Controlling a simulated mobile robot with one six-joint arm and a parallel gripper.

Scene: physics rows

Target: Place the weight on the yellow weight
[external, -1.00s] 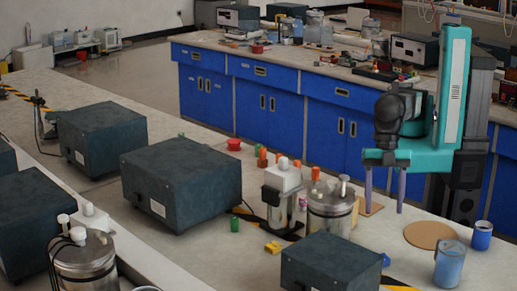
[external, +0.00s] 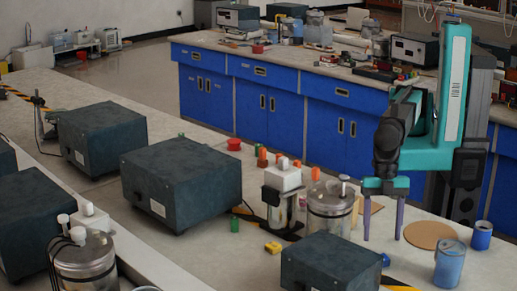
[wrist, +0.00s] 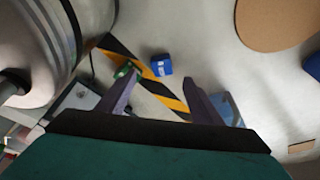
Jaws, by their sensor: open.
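The yellow weight (external: 273,247) is a small block on the bench in the external view, left of the dark box. A small blue block (external: 385,259), which looks like a weight, shows partly behind that box's right side. In the wrist view the blue block (wrist: 161,65) lies beside the black-and-yellow strip, ahead of my fingertips and between them. A small green piece (wrist: 122,70) shows near my left finger. My gripper (external: 383,239) is open and empty, pointing down over the bench; it also shows in the wrist view (wrist: 160,82). The yellow weight is not clearly visible there.
The dark box (external: 330,265) stands in front of the blue block. A metal canister (external: 331,212) stands left of my gripper. A round brown disc (external: 431,235) and blue cups (external: 449,264) are to the right. A green piece (external: 235,224) stands near the larger box (external: 182,180).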

